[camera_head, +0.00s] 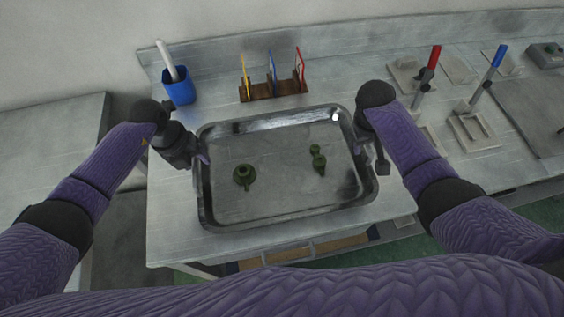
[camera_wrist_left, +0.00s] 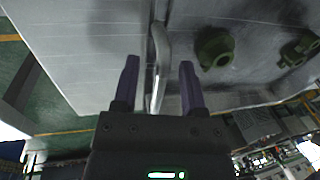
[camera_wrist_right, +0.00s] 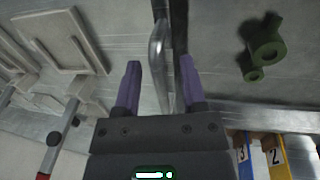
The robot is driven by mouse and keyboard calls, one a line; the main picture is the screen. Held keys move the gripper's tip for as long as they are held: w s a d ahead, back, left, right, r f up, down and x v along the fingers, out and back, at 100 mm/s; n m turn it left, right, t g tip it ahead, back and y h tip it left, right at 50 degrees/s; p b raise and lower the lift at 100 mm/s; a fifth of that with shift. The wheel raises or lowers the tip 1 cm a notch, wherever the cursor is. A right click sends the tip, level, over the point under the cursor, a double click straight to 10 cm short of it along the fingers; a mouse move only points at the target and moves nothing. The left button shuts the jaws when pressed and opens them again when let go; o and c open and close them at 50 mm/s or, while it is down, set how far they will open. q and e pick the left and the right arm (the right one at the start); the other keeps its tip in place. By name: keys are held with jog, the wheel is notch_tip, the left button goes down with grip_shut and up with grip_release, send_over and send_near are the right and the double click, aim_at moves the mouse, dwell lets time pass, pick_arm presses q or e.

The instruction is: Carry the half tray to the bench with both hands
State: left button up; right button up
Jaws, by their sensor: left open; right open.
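The half tray (camera_head: 285,208) is a shallow grey metal tray on the bench (camera_head: 170,225), holding a few green wax pieces (camera_head: 244,175). My left gripper (camera_head: 200,158) is at the tray's left rim; in the left wrist view its open fingers (camera_wrist_left: 158,80) stand on both sides of the rim (camera_wrist_left: 160,50). My right gripper (camera_head: 366,160) is at the right rim; in the right wrist view its open fingers (camera_wrist_right: 160,82) stand on both sides of the rim (camera_wrist_right: 159,55). I cannot tell whether any finger touches the rim.
A blue cup (camera_head: 179,90) with a white tool stands behind the tray at left. A wooden rack (camera_head: 273,89) with coloured tags is behind it. Red-handled (camera_head: 433,58) and blue-handled (camera_head: 497,57) tools with plates are at right. A lower grey surface (camera_head: 50,140) lies at far left.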

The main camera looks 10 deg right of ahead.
pick_arm(q)
grip_shut()
pick_arm(e)
grip_shut()
dwell(1.0)
